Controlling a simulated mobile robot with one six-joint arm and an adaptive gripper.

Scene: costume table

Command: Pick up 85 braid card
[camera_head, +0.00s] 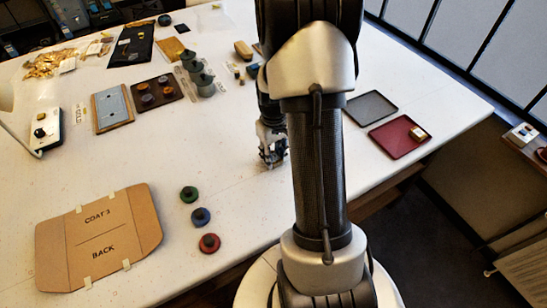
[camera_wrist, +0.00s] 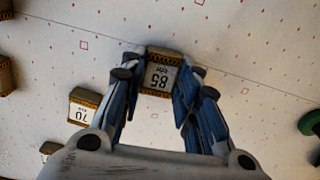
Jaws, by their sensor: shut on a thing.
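The 85 braid card (camera_wrist: 160,76) is a small brown-and-black piece with a white label reading 85, upside down in the wrist view. My gripper (camera_wrist: 161,72) has its blue-sided fingers on both sides of the card and is shut on it. In the head view my gripper (camera_head: 272,156) is low over the white table, left of my arm. The card cannot be made out there. I cannot tell whether the card touches the table.
A similar card labelled 70 (camera_wrist: 85,108) lies close by. Green (camera_head: 188,194), blue (camera_head: 200,217) and red (camera_head: 209,243) round pieces sit near a cardboard folder (camera_head: 95,236). A grey tray (camera_head: 371,107) and a red tray (camera_head: 392,144) lie to the right.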

